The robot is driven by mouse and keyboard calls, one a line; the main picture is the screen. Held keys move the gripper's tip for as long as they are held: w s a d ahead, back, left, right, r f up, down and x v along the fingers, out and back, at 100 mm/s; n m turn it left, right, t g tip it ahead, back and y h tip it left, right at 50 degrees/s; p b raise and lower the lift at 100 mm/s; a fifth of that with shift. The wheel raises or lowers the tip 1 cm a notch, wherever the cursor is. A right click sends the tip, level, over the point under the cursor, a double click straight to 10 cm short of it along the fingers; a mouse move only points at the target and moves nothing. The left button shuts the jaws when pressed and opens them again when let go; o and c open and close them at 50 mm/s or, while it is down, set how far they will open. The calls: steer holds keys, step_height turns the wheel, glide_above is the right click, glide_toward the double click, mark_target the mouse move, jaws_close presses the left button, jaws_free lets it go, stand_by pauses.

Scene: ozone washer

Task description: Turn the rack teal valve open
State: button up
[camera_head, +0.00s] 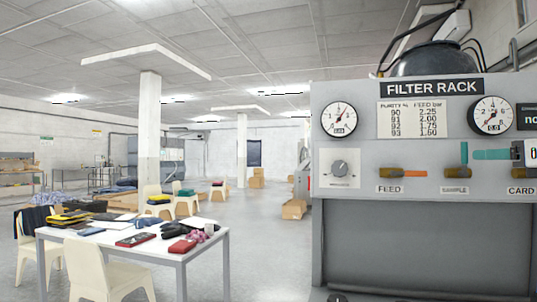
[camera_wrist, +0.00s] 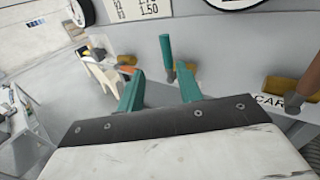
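The teal valve handle (camera_head: 464,152) stands upright above the brass SAMPLE valve body (camera_head: 456,173) on the rack front. In the wrist view the teal handle (camera_wrist: 166,50) rises just beyond the fingertips, in line with the gap between them. My gripper (camera_head: 474,155) comes in from the right in the head view, its teal fingers pointing left towards the handle with a small gap. In the wrist view my gripper (camera_wrist: 160,74) is open, with nothing held between its fingers. Contact with the handle does not show.
The FEED valve (camera_head: 390,173) has an orange handle lying to the right. The CARD valve (camera_wrist: 275,85), with its brown-orange handle (camera_wrist: 305,80), is close to the right of my gripper. Gauges (camera_head: 339,119) sit above. A table (camera_head: 135,256) with chairs stands left.

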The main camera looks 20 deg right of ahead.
mark_target(465, 171)
steer(key=shift+m+h, duration=0.3)
steer(key=w, duration=0.7)
steer(key=shift+w+d+r, duration=0.1)
steer(key=shift+d+r, duration=0.3)
jaws_close()
